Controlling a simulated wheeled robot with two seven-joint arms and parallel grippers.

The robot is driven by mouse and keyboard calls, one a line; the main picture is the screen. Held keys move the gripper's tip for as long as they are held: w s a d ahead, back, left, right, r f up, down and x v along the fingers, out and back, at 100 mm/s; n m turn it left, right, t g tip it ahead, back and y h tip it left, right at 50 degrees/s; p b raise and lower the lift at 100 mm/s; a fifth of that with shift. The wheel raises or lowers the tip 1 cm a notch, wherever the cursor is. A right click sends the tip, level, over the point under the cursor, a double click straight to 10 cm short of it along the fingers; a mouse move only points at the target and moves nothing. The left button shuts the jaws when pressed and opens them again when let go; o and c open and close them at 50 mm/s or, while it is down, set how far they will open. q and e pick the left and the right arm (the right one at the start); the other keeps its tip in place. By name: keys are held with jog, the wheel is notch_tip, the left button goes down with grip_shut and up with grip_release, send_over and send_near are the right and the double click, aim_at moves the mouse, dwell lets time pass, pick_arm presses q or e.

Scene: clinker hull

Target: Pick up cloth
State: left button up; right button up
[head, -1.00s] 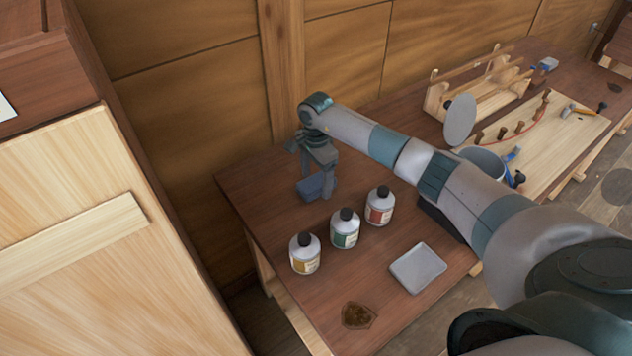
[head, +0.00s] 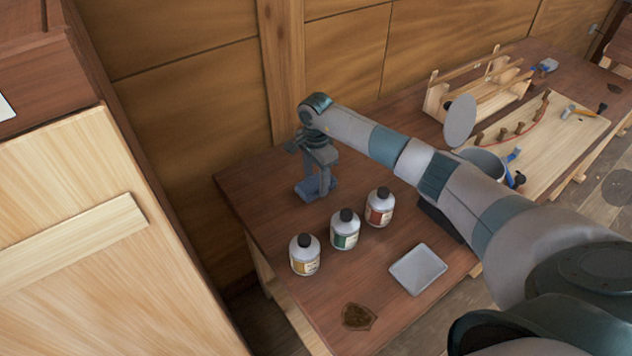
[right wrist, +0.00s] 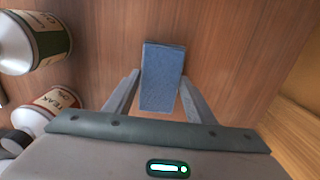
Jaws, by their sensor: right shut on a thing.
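The cloth is a folded blue block (head: 316,188) near the back left corner of the brown table. My right gripper (head: 316,186) reaches down onto it from above and is shut on it. In the right wrist view the cloth (right wrist: 162,72) sits between the two fingers (right wrist: 160,98), with its far part sticking out past the tips. I cannot tell whether the cloth still touches the table. My left gripper is not in view.
Bottles with yellow (head: 305,254), green (head: 345,229) and red (head: 379,207) labels stand in a row just in front of the cloth. A square grey tray (head: 418,268) and a brown patch (head: 358,316) lie nearer. A wooden rack (head: 480,88) stands farther right.

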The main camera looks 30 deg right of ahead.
aim_at(316, 181)
jog(key=shift+r+b, duration=0.4)
jog(key=shift+r, duration=0.1)
notch_tip(316, 181, up, 2)
jog(key=shift+r+b, duration=0.1)
jog(key=shift+b, duration=0.75)
jog(key=s+d+r+b, duration=0.5)
jog(key=s+d+r, duration=0.2)
jog(key=d, duration=0.2)
jog(key=shift+s+r, duration=0.2)
jog(key=shift+r, duration=0.15)
jog(key=shift+o, duration=0.5)
